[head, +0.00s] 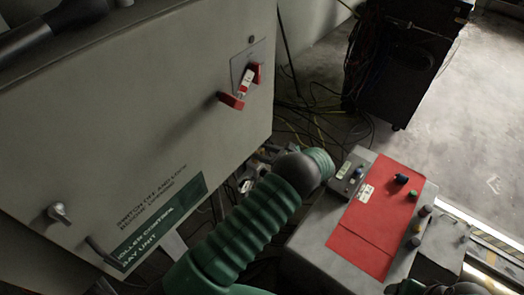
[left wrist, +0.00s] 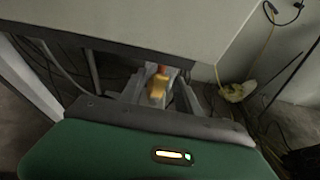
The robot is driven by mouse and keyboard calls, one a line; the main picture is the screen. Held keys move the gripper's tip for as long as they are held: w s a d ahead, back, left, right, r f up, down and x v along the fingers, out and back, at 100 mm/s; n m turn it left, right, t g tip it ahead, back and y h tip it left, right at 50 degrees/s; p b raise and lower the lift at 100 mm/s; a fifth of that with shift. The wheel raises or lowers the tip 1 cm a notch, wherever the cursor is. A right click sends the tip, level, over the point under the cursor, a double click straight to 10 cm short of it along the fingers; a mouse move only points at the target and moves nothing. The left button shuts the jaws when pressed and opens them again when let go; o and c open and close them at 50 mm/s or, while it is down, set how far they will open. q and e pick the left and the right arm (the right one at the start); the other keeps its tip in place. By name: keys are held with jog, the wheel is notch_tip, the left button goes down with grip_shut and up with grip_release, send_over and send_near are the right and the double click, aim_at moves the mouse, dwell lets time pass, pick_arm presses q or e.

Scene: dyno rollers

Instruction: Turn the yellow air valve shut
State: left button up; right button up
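The yellow air valve (left wrist: 157,87) shows in the left wrist view as a small yellow handle below an orange-red part, under the edge of the grey cabinet. My left gripper (left wrist: 160,98) has its two grey fingers apart, one on each side of the yellow handle. Gaps seem to show beside the handle, and I cannot tell whether either finger touches it. In the head view my left arm reaches beside the cabinet, its wrist end (head: 320,163) showing; the fingers and the valve are hidden there.
The grey cabinet (head: 130,120) with a red switch handle (head: 232,100) fills the left. A grey console (head: 325,240) with a red panel (head: 375,225) stands at right. Cables (head: 315,125) lie on the floor behind. A black rack (head: 400,75) stands at the back.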

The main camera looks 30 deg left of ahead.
pick_arm(q)
jog(key=shift+a+f, duration=0.25)
jog(key=shift+a, duration=0.15)
jog(key=shift+d+r, duration=0.1)
jog(key=shift+d, duration=0.15)
jog(key=shift+c, duration=0.9)
grip_shut()
jog(key=shift+r, duration=0.15)
